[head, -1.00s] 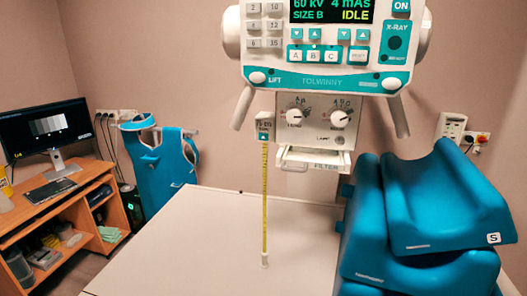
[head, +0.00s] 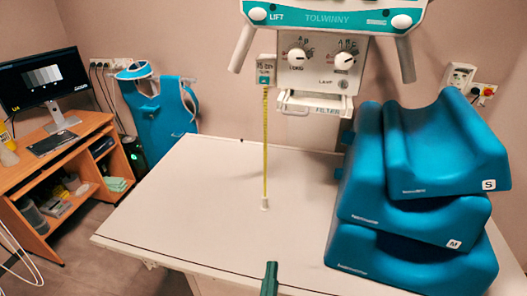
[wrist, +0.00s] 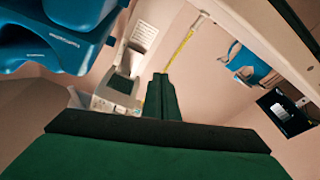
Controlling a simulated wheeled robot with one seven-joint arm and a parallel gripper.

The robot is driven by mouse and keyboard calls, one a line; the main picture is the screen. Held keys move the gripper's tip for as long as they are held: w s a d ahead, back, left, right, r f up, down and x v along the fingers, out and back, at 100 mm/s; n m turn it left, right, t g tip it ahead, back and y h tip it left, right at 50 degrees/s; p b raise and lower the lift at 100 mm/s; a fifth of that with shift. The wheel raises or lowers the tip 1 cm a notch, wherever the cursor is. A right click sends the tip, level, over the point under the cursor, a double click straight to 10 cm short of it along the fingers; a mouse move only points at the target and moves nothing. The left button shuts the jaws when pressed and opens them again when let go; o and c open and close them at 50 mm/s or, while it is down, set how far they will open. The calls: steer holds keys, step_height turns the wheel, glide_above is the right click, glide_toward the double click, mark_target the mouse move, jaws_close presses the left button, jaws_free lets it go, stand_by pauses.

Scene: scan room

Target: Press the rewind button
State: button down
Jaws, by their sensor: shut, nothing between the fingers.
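A small white tape housing (head: 265,64) hangs on the left side of the white X-ray head. A small teal button (head: 264,80) with a light mark sits low on its front. A yellow measuring tape (head: 265,140) hangs straight down from it to a white end piece over the table. The tape also shows in the wrist view (wrist: 181,48). My gripper (head: 269,268) is dark green, low in the head view, well below the button and tape end in the picture. In the wrist view its fingers (wrist: 163,82) are together and empty. I cannot make out the button there.
The pale table (head: 190,215) is bare left of the tape. Stacked blue cushions (head: 450,150) fill its right side. Two grey handles flank the white knob panel (head: 320,68). A blue apron (head: 162,108) and wooden desk (head: 85,150) stand at left.

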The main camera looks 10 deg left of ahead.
mark_target(264, 80)
steer(key=w+a+r+n+t+y, duration=0.1)
steer(key=w+a+r+n+t, duration=0.1)
steer(key=w+r, duration=0.6)
steer(key=w+a+r+n+t+y, duration=0.1)
steer(key=w+a+r+n+t, duration=0.15)
steer(key=r, duration=0.95)
steer(key=w+a+r+n+t, duration=0.1)
steer(key=r+n, duration=0.1)
steer(key=r, duration=0.6)
steer(key=w+a+r+n+y, duration=0.1)
steer(key=a+r+n, duration=0.1)
steer(key=r, duration=0.7)
steer(key=shift+w+a+r+n+t, duration=0.2)
steer(key=shift+w+n+t, duration=0.05)
steer(key=shift+n+t, duration=0.1)
steer(key=w, duration=0.8)
steer(key=shift+w, duration=0.4)
steer(key=shift+w+d, duration=0.1)
steer(key=shift+w, duration=0.05)
